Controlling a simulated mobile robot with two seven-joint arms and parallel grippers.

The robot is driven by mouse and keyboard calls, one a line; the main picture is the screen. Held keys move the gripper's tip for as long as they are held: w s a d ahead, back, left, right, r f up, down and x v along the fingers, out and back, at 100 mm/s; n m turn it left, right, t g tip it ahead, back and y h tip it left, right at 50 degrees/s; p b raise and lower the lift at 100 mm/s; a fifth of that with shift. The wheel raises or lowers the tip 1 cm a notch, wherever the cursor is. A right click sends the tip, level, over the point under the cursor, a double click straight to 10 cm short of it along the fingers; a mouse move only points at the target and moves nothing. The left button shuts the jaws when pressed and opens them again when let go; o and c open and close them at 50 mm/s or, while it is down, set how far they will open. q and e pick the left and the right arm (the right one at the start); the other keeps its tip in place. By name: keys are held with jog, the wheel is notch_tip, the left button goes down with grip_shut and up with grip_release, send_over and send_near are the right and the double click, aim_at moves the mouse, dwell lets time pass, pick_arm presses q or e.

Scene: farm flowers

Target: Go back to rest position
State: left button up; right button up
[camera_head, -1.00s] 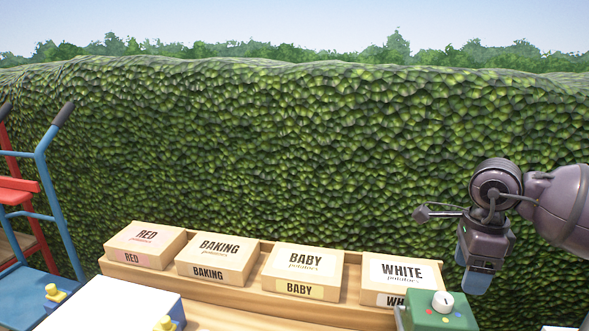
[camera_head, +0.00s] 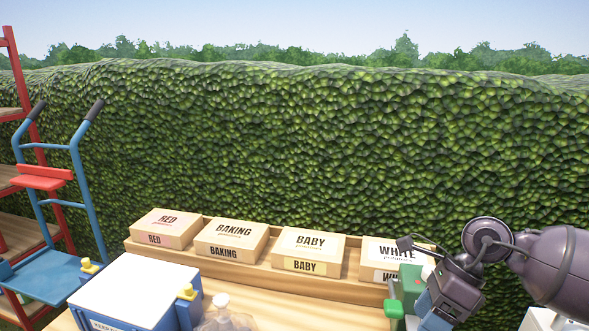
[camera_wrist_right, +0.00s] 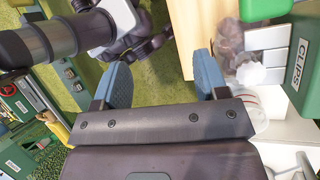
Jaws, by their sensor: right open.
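My right gripper (camera_head: 432,318) is at the lower right of the head view, in front of the WHITE potatoes box and beside a green device. In the right wrist view the gripper (camera_wrist_right: 160,75) has its two blue fingers spread apart, with nothing between them but grass and part of my own body. My left gripper is not in the head view.
Boxes labelled RED (camera_head: 165,227), BAKING (camera_head: 232,238), BABY (camera_head: 308,250) and WHITE (camera_head: 385,266) sit on a wooden rack. A white-topped blue box (camera_head: 135,290) and a clear bag (camera_head: 225,318) are in front. A blue hand truck (camera_head: 75,165) stands left. A green CLIPS box (camera_wrist_right: 303,65) is near the right gripper.

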jog(key=s+a+f+m+t+y, duration=0.2)
jog(key=s+a+m+t+y, duration=0.2)
jog(key=a+m+y, duration=0.8)
jog(key=s+d+f+m+t+h, duration=0.2)
jog(key=d+f+m+t+h, duration=0.6)
jog(key=m, duration=0.7)
jog(key=s+d+f+m+t+h, duration=0.2)
jog(key=d+f+m+t+h, duration=0.45)
jog(key=f+m, duration=0.6)
jog(key=s+d+f+m+g+h, duration=0.2)
jog(key=s+f+m+g, duration=0.3)
jog(key=s+m, duration=0.3)
jog(key=shift+s+d+f+m+g+h, duration=0.3)
jog(key=shift+s+f+h, duration=0.3)
jog(key=shift+s, duration=0.4)
dwell(0.6)
